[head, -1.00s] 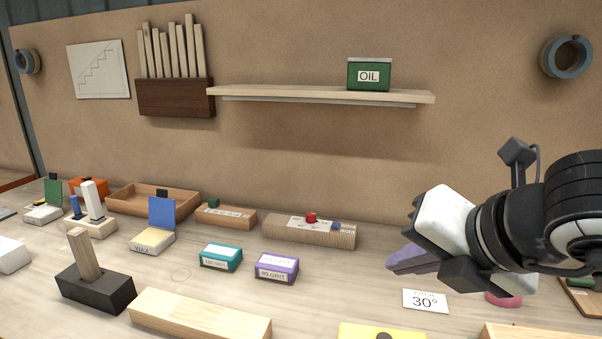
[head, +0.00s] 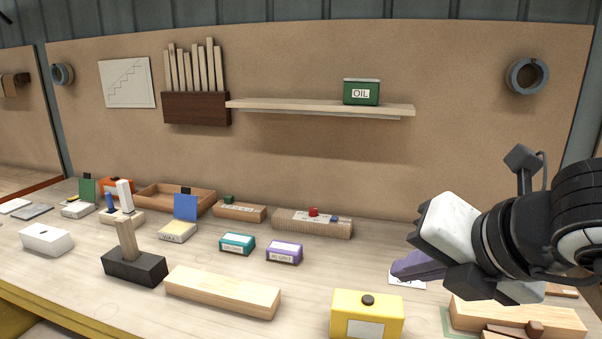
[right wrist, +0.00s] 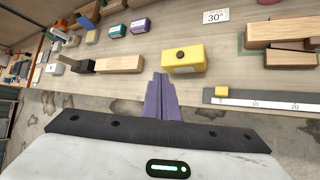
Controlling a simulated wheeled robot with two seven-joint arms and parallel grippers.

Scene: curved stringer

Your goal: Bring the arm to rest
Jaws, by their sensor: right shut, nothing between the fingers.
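My right gripper (head: 418,266) is at the right of the head view, above the workbench (head: 80,270). Its purple fingers are closed together with nothing between them. In the right wrist view the same closed fingers (right wrist: 160,97) point toward the bench, with the yellow box beyond them. My left gripper is in neither view.
A yellow box (head: 366,315) with a dark knob stands at the front of the bench. Teal (head: 237,244) and purple (head: 284,252) boxes sit mid-bench. A shelf (head: 300,107) holds a green oil tin (head: 361,91).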

